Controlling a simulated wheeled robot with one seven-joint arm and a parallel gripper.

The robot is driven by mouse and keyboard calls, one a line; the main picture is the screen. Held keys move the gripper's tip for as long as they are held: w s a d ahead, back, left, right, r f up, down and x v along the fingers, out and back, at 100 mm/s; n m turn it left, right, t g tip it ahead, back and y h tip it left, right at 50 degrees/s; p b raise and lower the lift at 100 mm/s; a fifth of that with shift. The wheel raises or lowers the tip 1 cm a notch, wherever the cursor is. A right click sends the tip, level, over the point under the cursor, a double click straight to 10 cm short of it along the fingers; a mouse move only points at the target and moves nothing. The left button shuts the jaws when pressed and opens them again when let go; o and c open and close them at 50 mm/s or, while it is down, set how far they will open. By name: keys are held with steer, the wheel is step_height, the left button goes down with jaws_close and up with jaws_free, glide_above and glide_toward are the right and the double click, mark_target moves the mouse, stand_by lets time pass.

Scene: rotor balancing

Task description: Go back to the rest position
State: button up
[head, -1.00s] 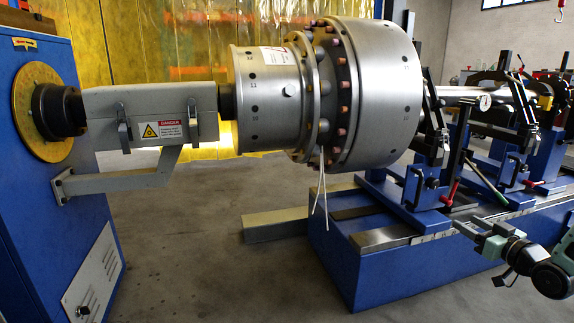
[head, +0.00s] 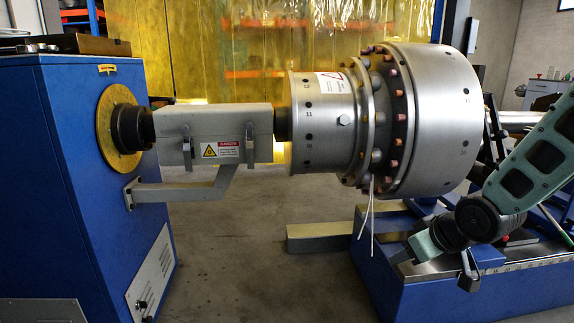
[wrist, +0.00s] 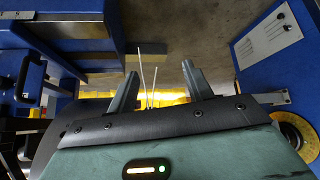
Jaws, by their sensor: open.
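My gripper (head: 402,253) is at the lower right of the head view, in front of the blue machine bed and below the large rotor drum. The silver rotor (head: 425,120), with a ring of copper-coloured bolts, sits level on the machine. My gripper appears apart from the rotor, though its depth is hard to judge.
The blue drive cabinet (head: 85,200) stands at left, with a grey guard arm (head: 195,188) reaching toward the rotor. Two thin white strips (head: 368,220) hang below the rotor. The blue bed (head: 480,297) lies at right. Bare floor (head: 260,260) is clear between cabinet and bed.

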steer(key=s+a+r+n+g+h+p, duration=0.1)
steer(key=s+a+r+g+p, duration=0.2)
steer(key=s, duration=0.6)
steer(key=s+a+r+n+g+p, duration=0.15)
steer(key=s+a+r, duration=0.3)
steer(key=s, duration=0.45)
steer(key=s+a+r+g+h+p, duration=0.1)
steer(key=s+a+r+g, duration=0.3)
steer(key=s, duration=0.6)
step_height(320, 180, up, 36)
steer(key=a+t+p, duration=0.1)
steer(key=p, duration=3.6)
steer(key=shift+w+f, duration=0.25)
steer(key=shift+w, duration=0.1)
steer(key=shift+a+t, duration=0.1)
steer(key=shift+t, duration=0.15)
